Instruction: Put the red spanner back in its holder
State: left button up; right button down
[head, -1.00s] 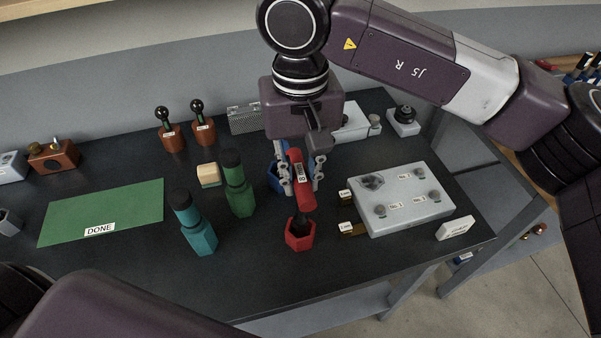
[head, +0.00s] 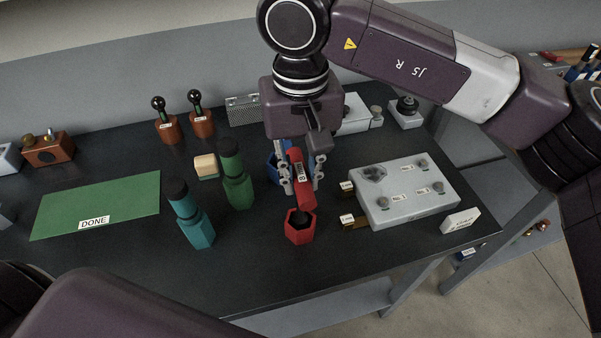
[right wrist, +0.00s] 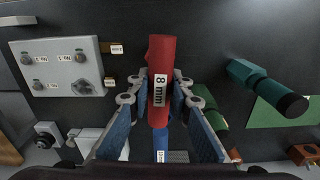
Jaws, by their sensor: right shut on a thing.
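The red spanner (head: 300,172) has a red handle with an "8 mm" label, which also shows in the right wrist view (right wrist: 160,75). My right gripper (head: 303,185) is shut on this handle, with one finger on each side. The red holder (head: 298,236), a six-sided cup, stands on the bench directly below the handle in the head view. A dark patch shows at its mouth; I cannot tell whether it is the spanner's end or the cup's opening. The holder is not clearly seen in the right wrist view. My left gripper is out of view.
A teal tool in its holder (head: 197,232) and a green one (head: 238,190) stand left of the red holder. A blue holder (head: 273,170) is behind my gripper. A grey box with knobs (head: 405,203) lies to the right. The green DONE mat (head: 115,195) is far left.

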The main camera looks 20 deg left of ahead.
jog(key=shift+f, duration=0.2)
jog(key=shift+f+b, duration=1.3)
jog(key=shift+b, duration=0.15)
jog(key=c, duration=1.7)
grip_release()
jog(key=shift+o, duration=0.2)
notch_tip(320, 180, up, 12)
jog(key=shift+r, duration=0.1)
